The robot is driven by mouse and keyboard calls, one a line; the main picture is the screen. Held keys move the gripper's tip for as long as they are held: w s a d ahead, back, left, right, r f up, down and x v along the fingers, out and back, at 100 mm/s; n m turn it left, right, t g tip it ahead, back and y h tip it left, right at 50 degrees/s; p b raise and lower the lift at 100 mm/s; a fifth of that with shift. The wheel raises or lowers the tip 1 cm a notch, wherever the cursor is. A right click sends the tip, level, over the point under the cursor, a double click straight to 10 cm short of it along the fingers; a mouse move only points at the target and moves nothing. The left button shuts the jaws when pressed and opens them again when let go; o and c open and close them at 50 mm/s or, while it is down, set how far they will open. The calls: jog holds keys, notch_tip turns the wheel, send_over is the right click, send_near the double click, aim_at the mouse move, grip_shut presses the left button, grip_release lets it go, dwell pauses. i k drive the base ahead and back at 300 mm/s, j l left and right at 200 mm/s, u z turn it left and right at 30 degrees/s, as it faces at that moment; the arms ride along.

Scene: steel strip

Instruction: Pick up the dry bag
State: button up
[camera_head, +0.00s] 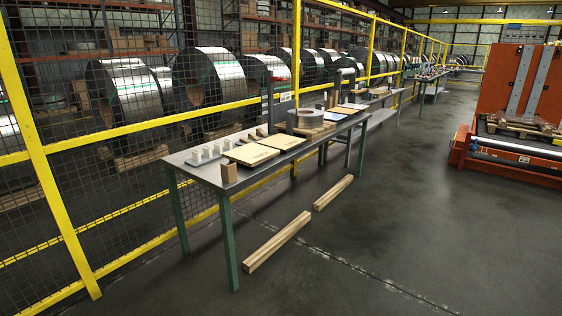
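I cannot make out a dry bag in the head view; nothing there is clearly one. The nearest workbench (207,173) has a grey top and green legs. Two flat tan pieces (251,154) (283,141) lie on it. A small brown upright block (229,172) stands at its near corner. A round grey coil (310,118) sits further along the bench. Small items behind the coil are too small to tell apart. My gripper is not in view.
A yellow-framed mesh fence (40,170) runs behind the bench, with large steel coils (125,92) beyond it. Two wooden beams (277,241) (333,193) lie on the floor before the bench. An orange machine (520,160) stands at right. The floor between is clear.

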aim_at(227, 145)
jog(key=i, duration=0.9)
jog(key=i+u, duration=0.1)
jog(key=i, duration=0.75)
jog(key=i+l, duration=0.15)
jog(key=i, duration=0.75)
jog(key=i+l, duration=0.1)
jog(key=i, duration=0.8)
jog(key=i+l+u, duration=0.1)
jog(key=i, duration=0.75)
jog(key=i+l+u, duration=0.2)
jog(key=i, duration=0.2)
jog(key=i+l+u, duration=0.2)
jog(key=i, duration=0.2)
jog(key=i+l+u, duration=0.2)
jog(key=i, duration=0.2)
jog(key=j, duration=0.1)
